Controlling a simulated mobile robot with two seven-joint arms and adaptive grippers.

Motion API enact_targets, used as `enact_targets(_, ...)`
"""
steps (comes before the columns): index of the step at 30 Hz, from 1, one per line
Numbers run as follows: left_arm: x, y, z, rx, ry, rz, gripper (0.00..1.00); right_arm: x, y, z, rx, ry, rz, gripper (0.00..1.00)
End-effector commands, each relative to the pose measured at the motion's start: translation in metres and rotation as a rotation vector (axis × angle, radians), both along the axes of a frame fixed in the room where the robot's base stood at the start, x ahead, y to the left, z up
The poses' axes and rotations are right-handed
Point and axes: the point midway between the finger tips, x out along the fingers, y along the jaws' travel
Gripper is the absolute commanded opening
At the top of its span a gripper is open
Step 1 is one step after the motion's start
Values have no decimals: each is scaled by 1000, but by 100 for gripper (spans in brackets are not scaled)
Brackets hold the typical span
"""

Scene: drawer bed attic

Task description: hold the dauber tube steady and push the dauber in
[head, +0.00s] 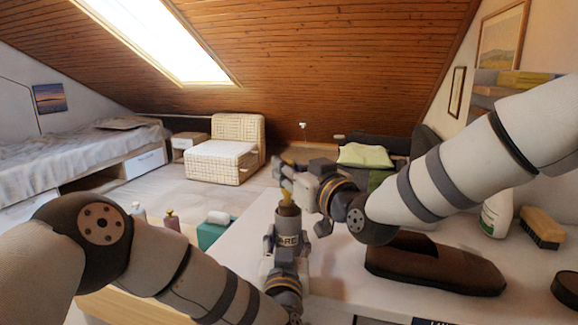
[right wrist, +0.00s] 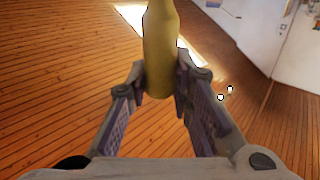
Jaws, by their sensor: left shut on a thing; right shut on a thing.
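The dauber tube (head: 290,241), grey with dark lettering, stands upright in the middle of the head view. My left gripper (head: 287,252) is shut around it from below and hides its lower part. The dauber (head: 287,197) has a yellow handle and sits directly above the tube's mouth. My right gripper (head: 288,180) is shut on the handle from the right. In the right wrist view the yellow dauber handle (right wrist: 162,45) is between the two fingers. How far the dauber is inside the tube I cannot tell.
A brown shoe (head: 435,263) lies on the white table (head: 345,265) at right, with a brush (head: 541,228) and white bottle (head: 496,214) behind it. A green box (head: 213,233) and small bottles (head: 172,219) stand left of the tube.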

Motion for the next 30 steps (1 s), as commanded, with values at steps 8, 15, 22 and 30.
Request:
enact_targets(8,0,0,0,0,0,0,15,0,0,-5,-1,0,-1,0)
enact_targets(15,0,0,0,0,0,0,15,1,0,-17,0,-1,-1,0)
enact_targets(22,0,0,0,0,0,0,15,1,0,-19,0,-2,-1,0)
enact_targets(30,0,0,0,0,0,0,15,0,0,-19,0,-1,0,44)
